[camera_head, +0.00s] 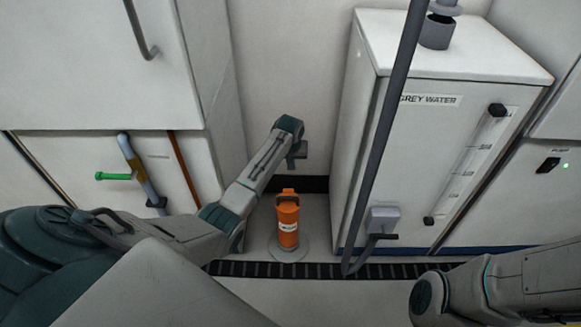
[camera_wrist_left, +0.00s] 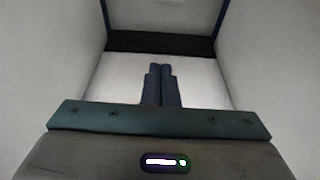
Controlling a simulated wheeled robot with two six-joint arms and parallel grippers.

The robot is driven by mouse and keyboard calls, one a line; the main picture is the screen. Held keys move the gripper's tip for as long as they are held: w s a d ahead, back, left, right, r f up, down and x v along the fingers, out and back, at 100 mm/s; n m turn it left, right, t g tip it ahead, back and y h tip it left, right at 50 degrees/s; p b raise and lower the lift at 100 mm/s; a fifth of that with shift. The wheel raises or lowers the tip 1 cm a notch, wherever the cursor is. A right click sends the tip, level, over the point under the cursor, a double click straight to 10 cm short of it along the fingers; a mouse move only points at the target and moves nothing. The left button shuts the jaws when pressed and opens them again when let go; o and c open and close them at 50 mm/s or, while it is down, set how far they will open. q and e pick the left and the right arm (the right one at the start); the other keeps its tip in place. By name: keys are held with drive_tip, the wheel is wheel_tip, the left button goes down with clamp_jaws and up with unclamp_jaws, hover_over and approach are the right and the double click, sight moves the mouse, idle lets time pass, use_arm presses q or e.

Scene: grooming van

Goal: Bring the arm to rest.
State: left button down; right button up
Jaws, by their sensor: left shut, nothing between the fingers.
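My left arm comes in from the left and reaches forward in the head view. Its gripper (camera_head: 298,155) is over the recess between the left cabinet and the grey water tank, apart from both. In the left wrist view the two dark fingers (camera_wrist_left: 160,72) lie together, shut and empty, with pale floor and a dark strip beyond them. Part of my right arm (camera_head: 500,285) shows at the lower right; its gripper is out of view.
An orange canister (camera_head: 288,222) stands on a round base below my left forearm. The white grey water tank (camera_head: 447,95) is to the right, with a dark slanted pole (camera_head: 388,130) before it. A green-handled valve (camera_head: 114,176) is on the left. A slotted floor drain (camera_head: 300,270) runs across.

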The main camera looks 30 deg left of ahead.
use_arm(q)
drive_tip(key=shift+w+a+f+g+b, duration=0.2)
drive_tip(key=shift+g+b, duration=0.1)
drive_tip(key=shift+b, duration=0.1)
